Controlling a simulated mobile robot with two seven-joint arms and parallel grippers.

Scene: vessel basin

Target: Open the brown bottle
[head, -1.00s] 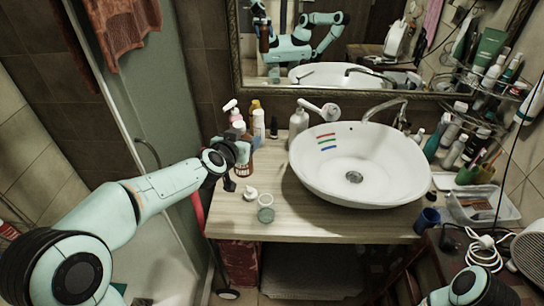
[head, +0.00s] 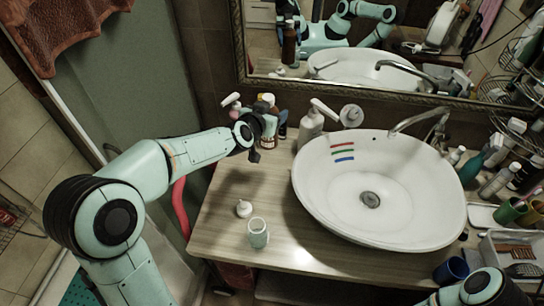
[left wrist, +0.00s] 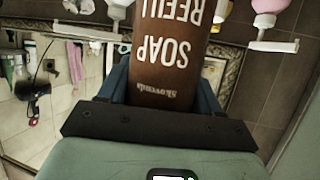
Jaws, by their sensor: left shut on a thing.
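The brown bottle (left wrist: 150,85) fills the middle of the left wrist view. Its white lettering reads SOAP REFILL and appears upside down. My left gripper (head: 266,132) is shut on it, with dark fingers on both sides of the bottle in the left wrist view. In the head view the gripper is over the back left of the counter, and it largely hides the bottle. The bottle's top is outside the left wrist view. My right arm shows only at the bottom right of the head view; its gripper is out of view.
A white basin (head: 330,205) stands on the wooden counter (head: 215,225). A small white pump piece (head: 244,208) and a clear jar (head: 258,233) are at the counter's front left. A white pump bottle (head: 310,127) stands left of the faucet (head: 415,120). Several bottles crowd the right side.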

